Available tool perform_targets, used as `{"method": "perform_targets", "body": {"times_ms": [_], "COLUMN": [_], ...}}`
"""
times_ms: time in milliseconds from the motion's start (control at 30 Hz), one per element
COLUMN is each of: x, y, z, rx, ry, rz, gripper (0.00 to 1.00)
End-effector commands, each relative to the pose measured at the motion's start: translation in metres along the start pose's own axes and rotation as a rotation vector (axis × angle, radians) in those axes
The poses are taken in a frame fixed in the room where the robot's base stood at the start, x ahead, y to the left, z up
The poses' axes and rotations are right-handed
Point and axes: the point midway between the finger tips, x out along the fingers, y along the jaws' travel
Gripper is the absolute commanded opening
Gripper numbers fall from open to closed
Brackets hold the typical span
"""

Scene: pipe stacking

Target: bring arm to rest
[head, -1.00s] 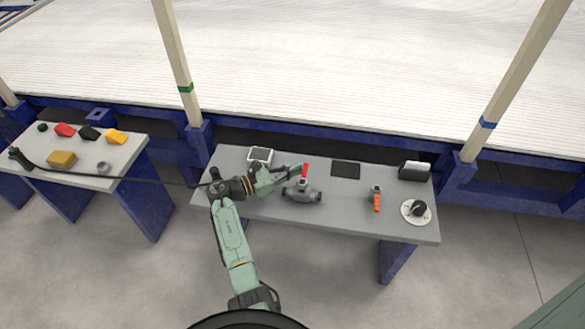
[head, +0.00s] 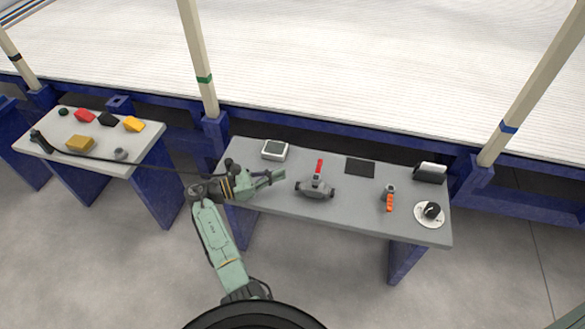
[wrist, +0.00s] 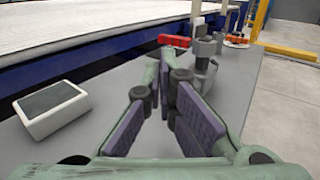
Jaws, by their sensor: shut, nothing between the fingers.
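My gripper (head: 279,175) is shut and empty above the left part of the right grey table (head: 375,221). Its two fingers also show in the wrist view (wrist: 164,70), with their tips close together. The grey valve with a red handle (head: 315,188) stands on the table to the right of the fingertips, with a gap between them in the head view. In the wrist view the valve (wrist: 203,70) is beyond the fingers, partly hidden by them. My arm is bent, reaching from the lower middle of the head view.
A white-framed device (head: 274,150) lies behind the gripper. A dark pad (head: 360,168), an orange-handled item (head: 390,198), a round dial (head: 430,213) and a dark box (head: 430,173) are farther right. The left table (head: 60,153) holds several coloured blocks.

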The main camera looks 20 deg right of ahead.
Motion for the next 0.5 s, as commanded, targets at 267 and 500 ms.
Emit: {"method": "perform_targets", "body": {"times_ms": [267,500], "x": [-0.018,-0.018], "y": [0.0,0.0], "z": [0.0,0.0], "rx": [0.0,0.0], "ry": [-0.001,-0.001], "rz": [-0.001,-0.001], "gripper": [0.0,0.0]}}
